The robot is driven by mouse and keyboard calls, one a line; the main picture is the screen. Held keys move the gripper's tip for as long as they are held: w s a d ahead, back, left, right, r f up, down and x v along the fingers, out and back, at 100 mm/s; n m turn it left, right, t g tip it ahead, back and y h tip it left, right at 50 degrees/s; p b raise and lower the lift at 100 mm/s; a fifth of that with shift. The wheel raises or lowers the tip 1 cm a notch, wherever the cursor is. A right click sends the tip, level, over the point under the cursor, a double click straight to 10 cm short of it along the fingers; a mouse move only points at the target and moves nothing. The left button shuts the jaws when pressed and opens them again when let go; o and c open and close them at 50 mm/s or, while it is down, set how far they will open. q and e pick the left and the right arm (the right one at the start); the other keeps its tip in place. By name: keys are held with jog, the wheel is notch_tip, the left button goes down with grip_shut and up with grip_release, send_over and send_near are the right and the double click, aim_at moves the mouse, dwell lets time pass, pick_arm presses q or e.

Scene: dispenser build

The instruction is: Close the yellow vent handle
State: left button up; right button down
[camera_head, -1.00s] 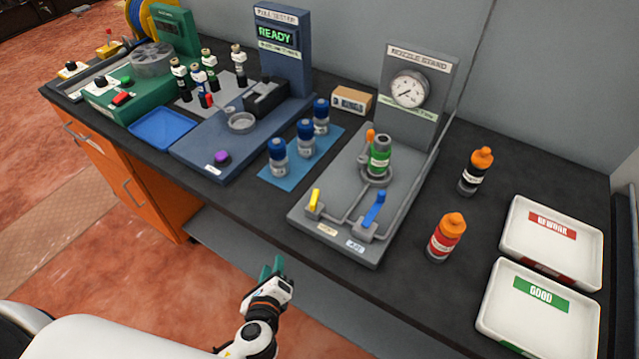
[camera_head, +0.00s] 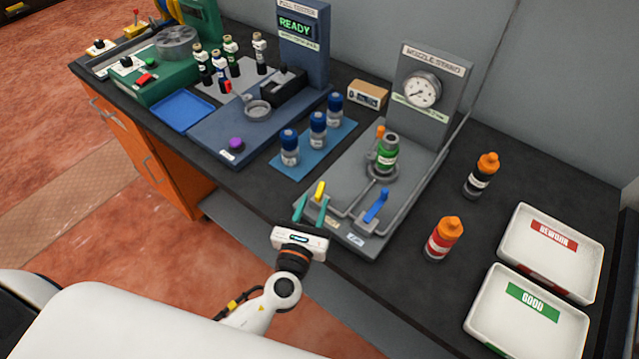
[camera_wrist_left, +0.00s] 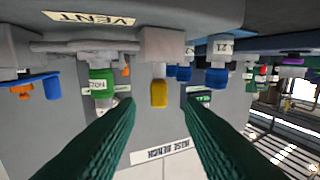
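The yellow vent handle (camera_head: 319,190) sits at the front left corner of the grey nozzle stand base (camera_head: 345,232). In the head view it stands up at a tilt. My left gripper (camera_head: 312,209) is open at the stand's front edge, its teal fingers spread just in front of the handle. In the left wrist view, which is upside down, the yellow handle (camera_wrist_left: 159,92) shows centred between the fingertips (camera_wrist_left: 158,106), with the VENT label (camera_wrist_left: 88,18) near it. I see no clear contact. My right gripper is not in view.
A blue handle (camera_head: 376,205) stands close to the right on the same base. A green bottle (camera_head: 387,153) is on the stand behind. Blue-capped vials (camera_head: 289,148) stand to the left. An orange-capped red bottle (camera_head: 441,241) is to the right.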

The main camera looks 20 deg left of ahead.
aim_at(316, 198)
pick_arm(q)
jog(key=w, duration=0.5)
jog(key=shift+w+p, duration=0.15)
jog(key=shift+p, duration=0.25)
grip_shut()
